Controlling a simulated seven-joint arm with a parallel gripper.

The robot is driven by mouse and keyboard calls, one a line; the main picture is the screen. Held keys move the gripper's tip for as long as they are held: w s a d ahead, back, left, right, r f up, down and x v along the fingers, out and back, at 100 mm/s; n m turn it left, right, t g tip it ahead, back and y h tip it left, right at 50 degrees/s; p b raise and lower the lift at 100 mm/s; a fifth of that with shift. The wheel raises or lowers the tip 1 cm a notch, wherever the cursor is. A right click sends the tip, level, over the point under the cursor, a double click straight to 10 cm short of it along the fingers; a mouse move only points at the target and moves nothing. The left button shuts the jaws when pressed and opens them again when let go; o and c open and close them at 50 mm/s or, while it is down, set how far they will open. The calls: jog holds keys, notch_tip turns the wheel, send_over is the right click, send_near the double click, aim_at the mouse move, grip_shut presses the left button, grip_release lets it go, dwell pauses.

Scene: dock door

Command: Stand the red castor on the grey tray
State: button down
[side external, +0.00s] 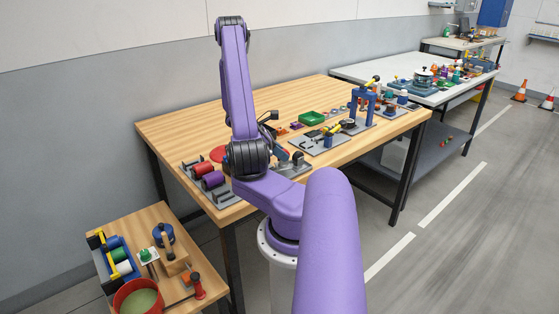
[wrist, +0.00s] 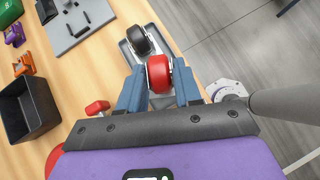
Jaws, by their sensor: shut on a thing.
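The red castor (wrist: 158,73) is between the two blue fingers of my gripper (wrist: 159,69) in the wrist view. My gripper is shut on it, with the red wheel facing the camera. The grey tray (wrist: 126,50) lies under and just beyond the fingers. A black-wheeled castor (wrist: 139,41) is on the tray, close beyond the red one. I cannot tell whether the red castor touches the tray, as its lower part is hidden. In the side external view my arm largely hides the gripper and the red castor.
In the wrist view, a black bin (wrist: 27,106) and a red-topped part (wrist: 97,107) are left of the gripper. A grey plate (wrist: 82,24) with a slotted piece lies at the upper left. The wooden table's edge (wrist: 185,50) is close on the right, with floor beyond.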

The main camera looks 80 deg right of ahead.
jog(key=shift+d+f, duration=0.1)
jog(key=shift+f, duration=1.5)
jog(key=c, duration=0.8)
grip_release()
jog(key=shift+f, duration=0.15)
